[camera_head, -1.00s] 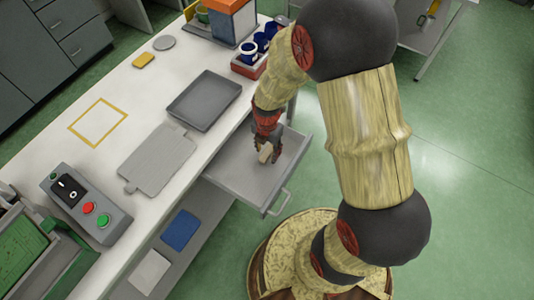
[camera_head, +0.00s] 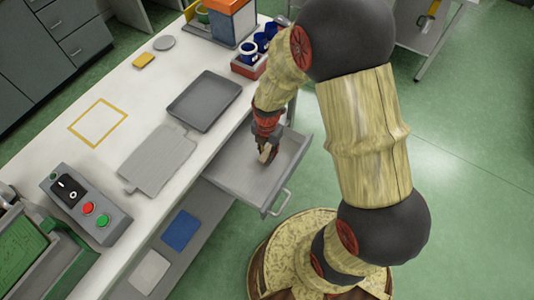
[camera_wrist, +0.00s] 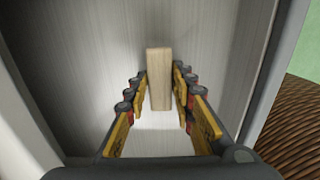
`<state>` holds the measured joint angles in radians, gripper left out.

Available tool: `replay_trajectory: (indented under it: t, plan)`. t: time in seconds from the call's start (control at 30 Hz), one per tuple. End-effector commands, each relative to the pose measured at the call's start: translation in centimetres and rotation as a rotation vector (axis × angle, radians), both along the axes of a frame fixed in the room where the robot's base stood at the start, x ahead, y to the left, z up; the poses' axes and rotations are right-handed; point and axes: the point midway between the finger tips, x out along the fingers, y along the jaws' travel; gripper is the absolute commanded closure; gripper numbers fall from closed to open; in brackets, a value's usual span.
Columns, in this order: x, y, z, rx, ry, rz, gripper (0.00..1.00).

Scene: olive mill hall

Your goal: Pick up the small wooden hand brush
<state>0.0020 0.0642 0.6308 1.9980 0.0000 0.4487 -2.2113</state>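The small wooden hand brush (camera_wrist: 159,80) shows as a pale wooden block between my fingertips in the wrist view. In the head view the brush (camera_head: 265,153) is small and partly hidden by my gripper (camera_head: 268,147), inside the open drawer (camera_head: 236,176). In the wrist view the yellow pads of my gripper (camera_wrist: 161,85) close in on both long sides of the brush, with almost no gap at the tips. I cannot tell whether the brush rests on the drawer floor or is just above it. Its bristles are not visible.
The drawer's walls stand around my gripper. The white bench (camera_head: 60,140) holds a grey tray (camera_head: 204,101), a grey board (camera_head: 160,160), a control box (camera_head: 86,205) and a red caddy with blue cups (camera_head: 249,68). Green floor (camera_head: 450,200) is clear at the right.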

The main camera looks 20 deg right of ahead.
Motion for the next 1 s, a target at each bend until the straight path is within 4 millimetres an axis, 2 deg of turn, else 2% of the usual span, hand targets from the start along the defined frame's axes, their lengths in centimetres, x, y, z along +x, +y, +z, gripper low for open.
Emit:
replay_trajectory:
  t: [0.4,0.77,0.87,1.0]
  plan:
    - [0.0,0.0,0.0,0.000,0.000,0.000,1.00]
    - [0.0,0.0,0.3,0.001,-0.001,0.000,1.00]
    - [0.1,0.0,1.0,0.000,-0.001,0.000,1.00]
    - [0.1,0.0,3.1,0.000,-0.004,0.000,1.00]
